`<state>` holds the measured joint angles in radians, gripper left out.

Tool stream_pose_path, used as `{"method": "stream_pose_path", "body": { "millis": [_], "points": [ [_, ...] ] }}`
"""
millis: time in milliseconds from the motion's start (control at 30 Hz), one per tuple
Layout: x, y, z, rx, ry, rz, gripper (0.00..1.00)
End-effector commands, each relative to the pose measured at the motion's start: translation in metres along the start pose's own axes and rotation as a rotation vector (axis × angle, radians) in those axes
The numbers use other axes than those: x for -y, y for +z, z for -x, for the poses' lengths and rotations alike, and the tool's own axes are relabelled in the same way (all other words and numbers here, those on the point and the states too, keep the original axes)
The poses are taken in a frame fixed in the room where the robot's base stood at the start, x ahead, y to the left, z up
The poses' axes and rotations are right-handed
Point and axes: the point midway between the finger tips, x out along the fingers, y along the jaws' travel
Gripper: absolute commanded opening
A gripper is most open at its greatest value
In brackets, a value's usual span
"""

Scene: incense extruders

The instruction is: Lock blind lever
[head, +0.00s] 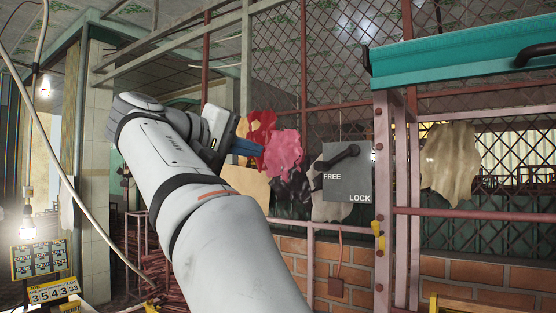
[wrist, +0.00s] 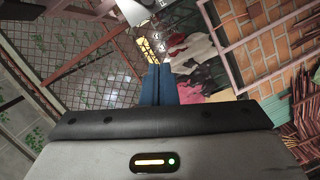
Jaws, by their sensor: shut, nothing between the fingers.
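The black lever (head: 338,159) is on a grey plate (head: 347,187) marked FREE on the left and LOCK at the lower right. The lever slants left and slightly down, with its end just above the word FREE. My gripper (head: 261,149), with blue fingers, is to the left of the plate and apart from the lever in the head view. The fingers are shut and empty; in the wrist view they (wrist: 158,70) lie side by side. A pale plate edge (wrist: 135,10) is cut off at the top of the wrist view, and I cannot make out the lever there.
Red and pink cloths (head: 284,152) hang behind my fingertips. A pink metal post (head: 383,220) stands right of the plate, with a teal beam (head: 460,58) above. A wire mesh and a low brick wall (head: 340,266) are behind. Open air lies between my fingers and the plate.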

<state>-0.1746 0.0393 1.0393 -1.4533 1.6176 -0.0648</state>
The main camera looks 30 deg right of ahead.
Motion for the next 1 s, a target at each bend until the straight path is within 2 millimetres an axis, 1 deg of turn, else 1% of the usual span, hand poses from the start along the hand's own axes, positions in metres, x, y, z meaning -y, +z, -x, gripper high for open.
{"method": "stream_pose_path", "body": {
  "millis": [100, 400, 533, 667, 1000],
  "points": [
    [-0.009, -0.001, 0.002, 0.010, 0.026, -0.017, 0.00],
    [-0.010, -0.001, 0.002, 0.010, 0.027, -0.018, 0.00],
    [-0.011, -0.001, -0.005, 0.011, 0.027, -0.018, 0.00],
    [-0.012, 0.000, -0.022, 0.014, 0.027, -0.018, 0.00],
    [-0.015, 0.000, -0.091, 0.014, 0.028, -0.015, 0.00]
  ]
}}
